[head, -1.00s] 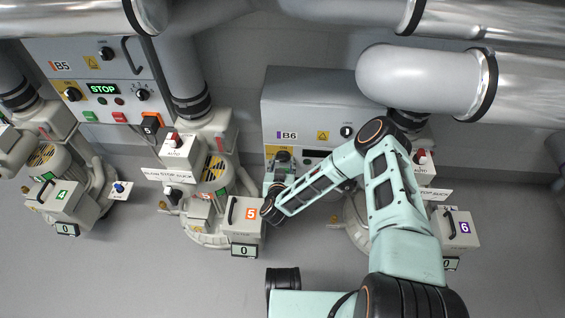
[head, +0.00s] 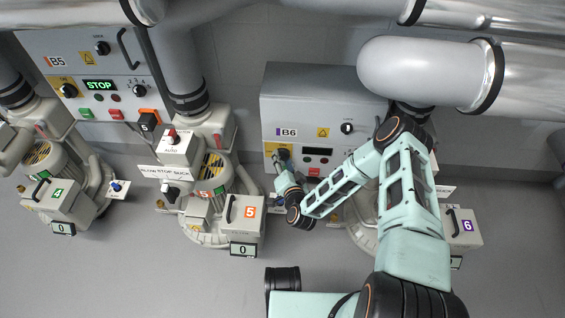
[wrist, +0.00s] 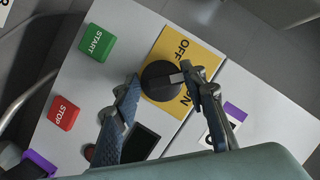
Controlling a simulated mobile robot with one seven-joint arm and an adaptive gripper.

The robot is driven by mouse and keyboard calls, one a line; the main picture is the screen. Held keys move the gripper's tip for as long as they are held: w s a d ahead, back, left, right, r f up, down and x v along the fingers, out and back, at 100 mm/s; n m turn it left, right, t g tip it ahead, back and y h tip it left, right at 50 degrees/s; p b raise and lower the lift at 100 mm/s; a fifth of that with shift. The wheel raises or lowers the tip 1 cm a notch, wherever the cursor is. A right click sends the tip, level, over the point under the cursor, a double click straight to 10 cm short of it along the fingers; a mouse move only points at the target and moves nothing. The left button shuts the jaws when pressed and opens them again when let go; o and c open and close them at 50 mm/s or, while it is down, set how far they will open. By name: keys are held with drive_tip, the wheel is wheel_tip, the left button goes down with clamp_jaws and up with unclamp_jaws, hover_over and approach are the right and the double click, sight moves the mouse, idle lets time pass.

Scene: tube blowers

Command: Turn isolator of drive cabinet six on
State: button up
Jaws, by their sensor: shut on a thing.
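Drive cabinet B6 (head: 400,85) is the grey box at the centre right of the head view. Its isolator is a black round knob (wrist: 158,80) on a yellow plate (wrist: 208,62) marked OFF and ON. A pale pointer mark on the knob faces the side with the two words; I cannot tell which it is set to. My gripper (wrist: 160,84) has one finger on each side of the knob and is shut on it. In the head view my gripper (head: 283,166) is at the cabinet's lower left, and it partly hides the yellow plate.
In the wrist view, a green START button (wrist: 97,43), a red STOP button (wrist: 63,113) and a dark display (wrist: 140,142) lie near the knob. Cabinet B5 (head: 82,70) stands to the left. Blower 5 (head: 243,217) stands left of my arm, blower 6 (head: 462,230) right.

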drive_tip(key=m+t+y, duration=0.1)
drive_tip(key=m, duration=0.2)
drive_tip(key=shift+w+d+y, duration=0.1)
drive_tip(key=shift+y, duration=0.3)
drive_tip(key=m, duration=0.2)
drive_tip(key=m+t, duration=0.1)
drive_tip(key=m, duration=0.1)
drive_tip(key=shift+t+y, duration=0.3)
drive_tip(key=shift+y, duration=0.1)
drive_tip(key=shift+m, duration=0.3)
drive_tip(key=o, duration=1.1)
drive_tip(key=o, duration=0.5)
wheel_tip(320, 180, up, 10)
drive_tip(key=shift+r, duration=0.15)
drive_tip(key=c, duration=0.5)
